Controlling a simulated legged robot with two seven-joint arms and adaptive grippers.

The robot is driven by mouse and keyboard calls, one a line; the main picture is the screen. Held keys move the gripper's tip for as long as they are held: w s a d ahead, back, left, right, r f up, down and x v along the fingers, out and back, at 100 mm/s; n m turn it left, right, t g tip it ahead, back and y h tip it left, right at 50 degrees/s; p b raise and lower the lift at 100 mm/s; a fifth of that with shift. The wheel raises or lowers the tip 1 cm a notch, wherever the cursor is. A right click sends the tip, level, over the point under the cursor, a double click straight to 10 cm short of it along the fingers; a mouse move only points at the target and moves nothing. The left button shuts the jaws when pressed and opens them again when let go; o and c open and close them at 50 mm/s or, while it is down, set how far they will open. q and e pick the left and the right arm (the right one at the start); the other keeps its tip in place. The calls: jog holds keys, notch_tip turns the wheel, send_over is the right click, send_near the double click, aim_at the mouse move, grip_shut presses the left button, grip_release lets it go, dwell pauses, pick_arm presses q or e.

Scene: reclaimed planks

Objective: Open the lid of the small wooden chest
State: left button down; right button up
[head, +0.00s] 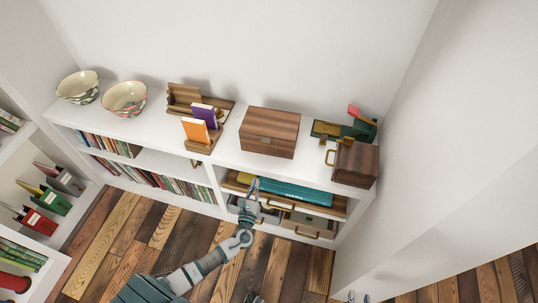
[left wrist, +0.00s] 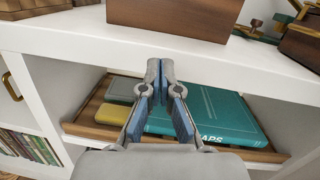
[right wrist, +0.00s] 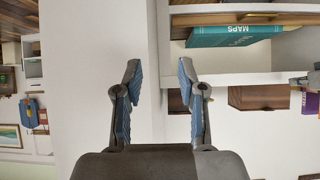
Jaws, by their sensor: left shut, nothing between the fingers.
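The small wooden chest (head: 270,132), a brown box with its lid down, sits on the white shelf top. Its lower front shows at the top of the left wrist view (left wrist: 170,14). My left gripper (head: 254,186) is shut and empty, in front of the shelf, below and a little left of the chest and apart from it. Its fingertips (left wrist: 160,68) also show in the left wrist view. My right gripper (right wrist: 158,72) is open and empty in the right wrist view, facing a white wall and shelf.
A second wooden box with a brass handle (head: 356,163) stands right of the chest. A wooden book rack (head: 212,128) is on its left, with two bowls (head: 125,98) beyond. A white wall (head: 420,150) bounds the right.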

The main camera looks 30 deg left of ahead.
pick_arm(q)
jog(key=w+r, duration=0.2)
jog(key=w, duration=0.1)
jog(key=w+a+r+m+t, duration=0.1)
jog(key=w+r, duration=0.1)
jog(key=w, duration=0.1)
jog(key=w+r+m+b, duration=0.1)
jog(key=w+r, duration=0.1)
jog(key=w, duration=0.2)
jog(key=shift+a+r+t, duration=0.15)
jog(key=shift+a+t, duration=0.15)
jog(key=shift+t, duration=0.1)
pick_arm(e)
notch_tip(320, 180, up, 4)
jog(key=w+t, duration=0.2)
pick_arm(q)
jog(key=r+p, duration=0.1)
jog(key=r, duration=0.2)
jog(key=shift+s+r, duration=0.2)
jog(key=shift+r, duration=0.15)
pick_arm(e)
jog(key=s+f+g, duration=0.2)
jog(key=s, duration=0.1)
jog(key=s+d+g, duration=0.1)
jog(key=shift+s+f, duration=0.3)
jog(key=shift+f, duration=0.1)
